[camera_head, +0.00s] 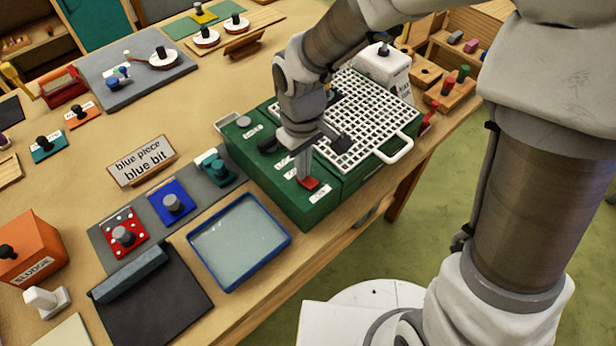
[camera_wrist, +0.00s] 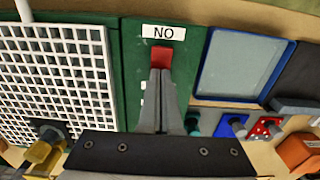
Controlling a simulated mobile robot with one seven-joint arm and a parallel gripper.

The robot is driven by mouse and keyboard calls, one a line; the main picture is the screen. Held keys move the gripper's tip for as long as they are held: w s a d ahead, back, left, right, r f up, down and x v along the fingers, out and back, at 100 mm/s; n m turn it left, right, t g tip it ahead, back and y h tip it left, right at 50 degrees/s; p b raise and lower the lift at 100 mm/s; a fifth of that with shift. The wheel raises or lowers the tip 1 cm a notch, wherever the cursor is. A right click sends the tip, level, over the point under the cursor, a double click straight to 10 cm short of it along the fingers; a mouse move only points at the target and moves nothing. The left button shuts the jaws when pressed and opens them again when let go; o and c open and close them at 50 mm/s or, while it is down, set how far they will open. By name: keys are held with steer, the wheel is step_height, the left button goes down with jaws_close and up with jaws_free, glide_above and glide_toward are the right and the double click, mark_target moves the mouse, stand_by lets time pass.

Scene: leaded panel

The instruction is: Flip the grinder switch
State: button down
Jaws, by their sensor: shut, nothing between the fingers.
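The grinder (camera_head: 290,200) is a green box with a white grid on top. Its red switch (camera_head: 309,183) sits on the green top near the front corner, beside a small white label. In the wrist view the switch (camera_wrist: 160,57) is at upper centre, and the label (camera_wrist: 164,32) beyond it reads "NO" as seen from here. My gripper (camera_head: 304,177) points down at the switch, shut and empty. In the wrist view its fingertips (camera_wrist: 161,74) meet the switch's near edge in the picture. I cannot tell whether they touch it. They hide part of the green top.
The white grid (camera_head: 365,115) has a white handle at its right. A blue-rimmed tray (camera_head: 240,240) lies left of the grinder, with knobbed red and blue pieces beyond. A white container (camera_head: 383,68) stands behind the grid. The table's front edge runs close by the grinder.

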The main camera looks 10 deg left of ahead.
step_height(320, 180, up, 7)
steer(key=p, duration=0.5)
stand_by(0.6)
steer(key=d+r+m+t, duration=0.3)
steer(key=d+r+m, duration=0.2)
steer(key=d+r, duration=0.65)
steer(key=s+d+r+m+t, duration=0.2)
steer(key=s+d+r+m, duration=0.3)
steer(key=s+d, duration=0.3)
steer(key=shift+d+r+t, duration=0.3)
steer(key=shift+r, duration=0.15)
steer(key=shift+s, duration=0.1)
